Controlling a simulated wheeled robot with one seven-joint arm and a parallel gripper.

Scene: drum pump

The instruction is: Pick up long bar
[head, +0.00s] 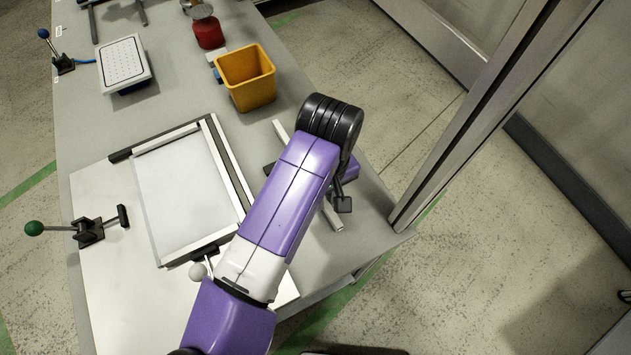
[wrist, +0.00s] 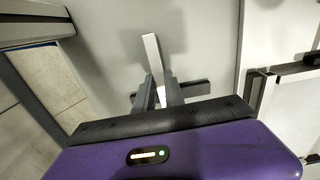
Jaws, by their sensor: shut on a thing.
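The long bar (head: 334,218) is a pale, narrow strip at the table's right edge in the head view. My arm hides its middle; one end shows above the arm and the other below it. In the wrist view the bar (wrist: 153,55) runs up from between the two fingers of my gripper (wrist: 160,92). The gripper is shut on the bar. Its near part is hidden by my gripper body. I cannot tell whether the bar touches the table. Dark short pieces (wrist: 195,89) show beside the fingers.
A framed white panel (head: 185,185) lies left of my arm, with a green-knobbed clamp (head: 90,232) beside it. A yellow bin (head: 246,78), a red container (head: 208,32) and a white tray (head: 124,63) stand farther back. A metal post (head: 470,120) rises close on the right.

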